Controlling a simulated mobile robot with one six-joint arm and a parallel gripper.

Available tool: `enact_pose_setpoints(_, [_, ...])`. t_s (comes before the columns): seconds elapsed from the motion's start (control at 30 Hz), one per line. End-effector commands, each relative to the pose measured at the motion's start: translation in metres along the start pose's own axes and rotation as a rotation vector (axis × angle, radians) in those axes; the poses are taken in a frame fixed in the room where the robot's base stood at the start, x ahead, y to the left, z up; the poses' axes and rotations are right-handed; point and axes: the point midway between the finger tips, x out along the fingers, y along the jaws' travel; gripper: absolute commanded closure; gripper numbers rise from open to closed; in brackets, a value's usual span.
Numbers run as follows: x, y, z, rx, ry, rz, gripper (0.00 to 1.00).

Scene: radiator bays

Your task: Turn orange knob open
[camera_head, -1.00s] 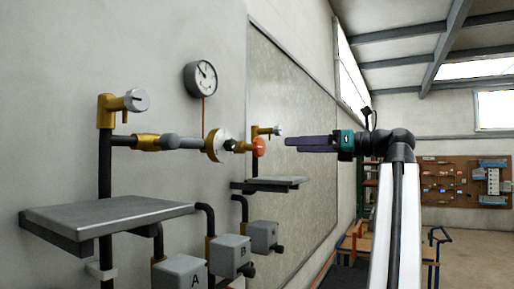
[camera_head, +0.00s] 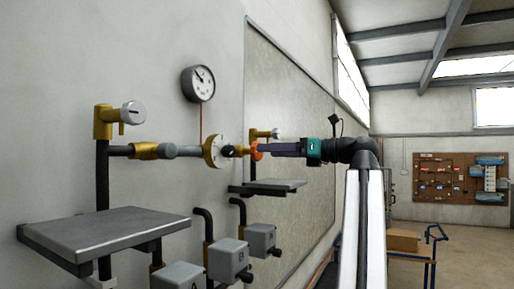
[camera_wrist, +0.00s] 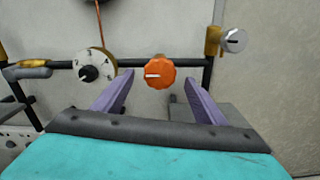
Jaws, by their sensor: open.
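The orange knob (camera_wrist: 160,71) faces the wrist camera, with a white pointer line lying level and reaching to its left side. In the head view the orange knob (camera_head: 257,151) shows edge-on on the pipe. My gripper (camera_wrist: 163,88) is open, with one purple finger to the left of the knob and the other to the right. In the head view my gripper (camera_head: 266,149) points left with its tips at the knob. I cannot tell whether the fingers touch it.
A numbered dial with a black knob (camera_wrist: 90,70) sits close left of the orange knob. A silver-capped valve (camera_wrist: 233,40) stands at the right. Grey shelves (camera_head: 105,232) and boxes (camera_head: 228,258) lie below the pipe. A gauge (camera_head: 198,83) hangs above.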

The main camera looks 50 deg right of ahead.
Motion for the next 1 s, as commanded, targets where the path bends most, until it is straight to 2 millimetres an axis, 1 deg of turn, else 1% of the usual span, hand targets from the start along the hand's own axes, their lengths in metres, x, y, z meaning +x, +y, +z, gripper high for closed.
enact_pose_setpoints(0.1, [0.016,0.001,0.002,0.001,0.000,0.003,0.35])
enact_pose_setpoints(0.3, [0.040,0.001,0.002,0.001,0.000,0.002,0.35])
enact_pose_setpoints(0.5, [0.056,0.000,0.001,0.001,0.000,0.000,0.35])
enact_pose_setpoints(0.63, [0.059,0.000,0.000,0.000,0.000,-0.001,0.35])
enact_pose_setpoints(0.9, [0.060,0.000,0.000,0.000,0.000,0.000,0.35])
enact_pose_setpoints(0.93, [0.060,0.000,0.000,0.000,0.000,0.000,0.37])
enact_pose_setpoints(1.0, [0.060,0.000,0.000,0.000,0.000,0.000,0.48])
